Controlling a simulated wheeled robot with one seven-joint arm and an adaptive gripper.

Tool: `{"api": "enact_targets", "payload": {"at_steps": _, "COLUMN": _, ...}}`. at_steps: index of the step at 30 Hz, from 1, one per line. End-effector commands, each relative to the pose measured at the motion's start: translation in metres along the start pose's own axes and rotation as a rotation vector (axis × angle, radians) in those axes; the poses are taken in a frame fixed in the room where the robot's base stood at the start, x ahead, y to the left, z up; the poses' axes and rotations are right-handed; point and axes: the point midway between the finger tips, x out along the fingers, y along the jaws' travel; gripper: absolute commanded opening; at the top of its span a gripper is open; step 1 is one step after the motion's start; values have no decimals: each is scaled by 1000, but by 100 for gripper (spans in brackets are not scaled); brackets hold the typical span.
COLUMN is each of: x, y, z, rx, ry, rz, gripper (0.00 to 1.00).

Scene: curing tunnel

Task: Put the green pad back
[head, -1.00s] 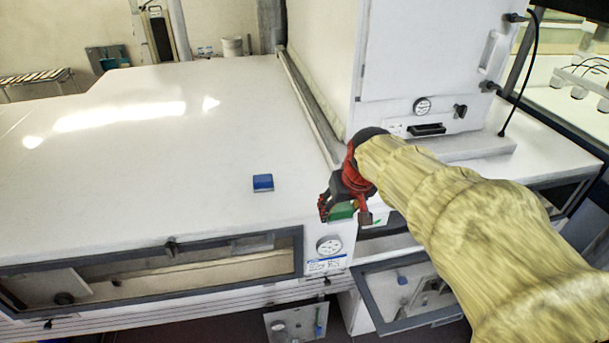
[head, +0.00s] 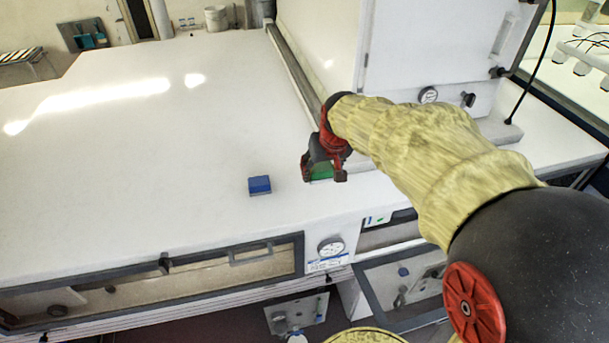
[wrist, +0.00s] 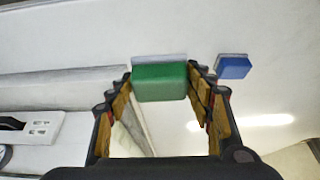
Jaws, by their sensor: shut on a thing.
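The green pad (wrist: 160,82) is a small block with a pale grey layer along its far side in the wrist view. My gripper (head: 322,176) is shut on it, with one finger at each side of the pad. In the head view the green pad (head: 321,171) shows partly between the fingers, over the white top (head: 150,190) near its right side. I cannot tell whether the pad touches the surface. A blue pad (head: 259,185) lies on the white top to the left of my gripper. It also shows in the wrist view (wrist: 233,66), right of the green pad.
A tall white cabinet (head: 430,45) stands behind my arm at the right. A metal rail (head: 296,70) runs along its left side. A gauge (head: 331,246) and a windowed panel (head: 150,290) are on the front face. The white top left of the blue pad is clear.

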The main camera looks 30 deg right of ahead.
Motion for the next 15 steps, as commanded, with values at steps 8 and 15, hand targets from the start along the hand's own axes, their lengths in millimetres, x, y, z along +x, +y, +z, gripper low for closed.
{"api": "enact_targets", "payload": {"at_steps": 8, "x": 56, "y": -17, "z": -25, "rx": -1, "ry": -6, "rz": -1, "gripper": 20}}
{"api": "enact_targets", "payload": {"at_steps": 15, "x": 83, "y": -22, "z": -32, "rx": -1, "ry": -1, "rz": 0, "gripper": 20}}
